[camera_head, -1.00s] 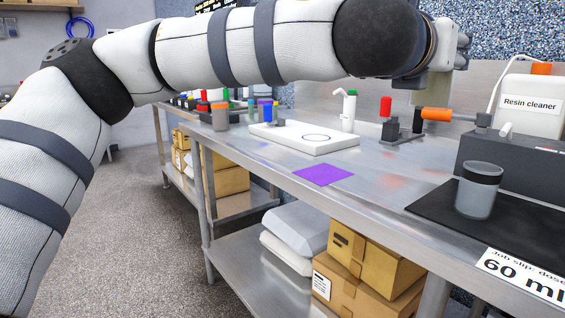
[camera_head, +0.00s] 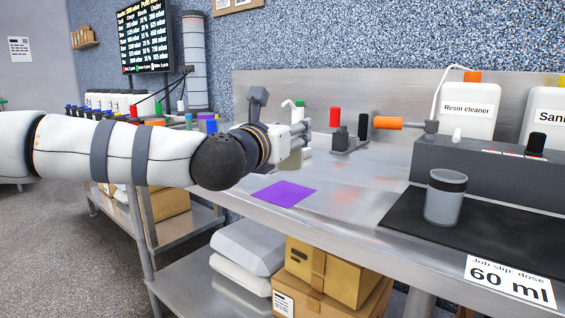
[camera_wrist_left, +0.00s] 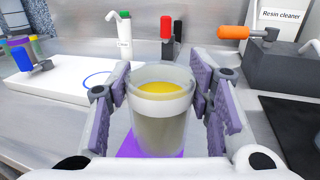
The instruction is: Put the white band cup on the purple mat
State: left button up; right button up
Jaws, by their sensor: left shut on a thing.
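My left gripper (camera_head: 297,141) is shut on a clear cup with a white band (camera_wrist_left: 161,108) and yellow contents. The cup is upright between the two finger pads in the left wrist view. In the head view the cup (camera_head: 290,159) shows partly below the gripper, just behind the purple mat (camera_head: 285,193). The mat lies flat and bare at the counter's front edge. In the left wrist view purple (camera_wrist_left: 127,147) shows low behind the cup. The cup seems to be above the counter, but its exact height is unclear. My right gripper is not in view.
A white board with a blue circle (camera_wrist_left: 60,82) is left of the held cup. A stand with red and black tops (camera_head: 348,140) is behind. Counter between the mats is clear.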

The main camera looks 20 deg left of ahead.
pick_arm(q)
jog(key=f, duration=0.1)
jog(key=w+a+f, duration=0.1)
jog(key=f, duration=0.1)
jog(key=w+f, duration=0.1)
jog(key=f, duration=0.1)
jog(key=shift+w+a+f+b, duration=0.1)
jog(key=shift+a+f+b, duration=0.15)
jog(key=shift+b, duration=0.1)
jog(key=shift+f, duration=0.2)
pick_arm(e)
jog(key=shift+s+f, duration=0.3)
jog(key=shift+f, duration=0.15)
pick_arm(q)
jog(key=shift+f, duration=0.25)
jog(key=o, duration=1.3)
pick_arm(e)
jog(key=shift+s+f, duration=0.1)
pick_arm(q)
jog(key=shift+r, duration=0.1)
jog(key=shift+r, duration=0.25)
jog(key=s, duration=0.8)
jog(key=s+a, duration=0.1)
jog(key=s, duration=0.3)
jog(key=shift+f, duration=0.1)
